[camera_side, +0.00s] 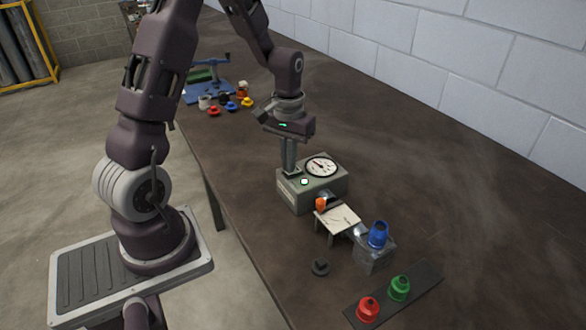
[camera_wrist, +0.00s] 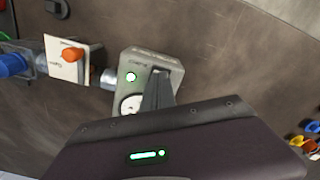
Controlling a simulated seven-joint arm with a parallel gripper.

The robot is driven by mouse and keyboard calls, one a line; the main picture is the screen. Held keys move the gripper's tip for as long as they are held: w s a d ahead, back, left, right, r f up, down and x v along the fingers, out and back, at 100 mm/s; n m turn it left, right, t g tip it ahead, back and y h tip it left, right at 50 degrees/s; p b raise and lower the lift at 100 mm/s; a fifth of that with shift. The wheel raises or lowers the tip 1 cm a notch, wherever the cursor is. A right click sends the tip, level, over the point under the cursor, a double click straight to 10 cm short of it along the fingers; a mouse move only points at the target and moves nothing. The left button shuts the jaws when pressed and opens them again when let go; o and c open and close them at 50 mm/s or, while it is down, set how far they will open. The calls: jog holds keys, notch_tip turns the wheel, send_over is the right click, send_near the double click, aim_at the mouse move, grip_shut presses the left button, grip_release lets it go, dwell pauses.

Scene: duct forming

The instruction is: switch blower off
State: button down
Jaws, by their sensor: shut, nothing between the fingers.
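The blower appears to be the grey-green box (camera_side: 296,197) on the table, with a round white dial gauge (camera_side: 321,167) and a small pale button (camera_side: 304,182) on top. In the wrist view the box (camera_wrist: 143,58) has a green-lit button (camera_wrist: 131,77), and the gauge (camera_wrist: 130,104) is partly hidden by my gripper. My gripper (camera_side: 291,170) is shut and empty, pointing down at the top of the box, beside the button. Its fingers (camera_wrist: 158,90) also show in the wrist view, over a dark patch. I cannot tell whether they touch it, or see any switch beneath.
A white plate stand (camera_side: 341,218) with an orange knob (camera_side: 321,204) adjoins the box. A blue fitting (camera_side: 377,234) sits on a grey block beyond. Red (camera_side: 367,309) and green (camera_side: 399,288) fittings stand on a dark strip. A dark knob (camera_side: 320,267) lies nearby. The right of the table is clear.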

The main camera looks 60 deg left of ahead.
jog(key=shift+f, duration=0.1)
jog(key=shift+r, duration=3.55)
jog(key=s+d+r+m+t, duration=0.3)
jog(key=s+d+r, duration=0.5)
jog(key=d+r, duration=0.3)
jog(key=s+d+r+m+t, duration=0.1)
jog(key=s+d+m+t, duration=0.3)
jog(key=s, duration=0.6)
jog(key=n+g, duration=0.1)
jog(key=g, duration=0.6)
send_over(297, 168)
notch_tip(297, 168, down, 5)
jog(key=shift+r, duration=0.1)
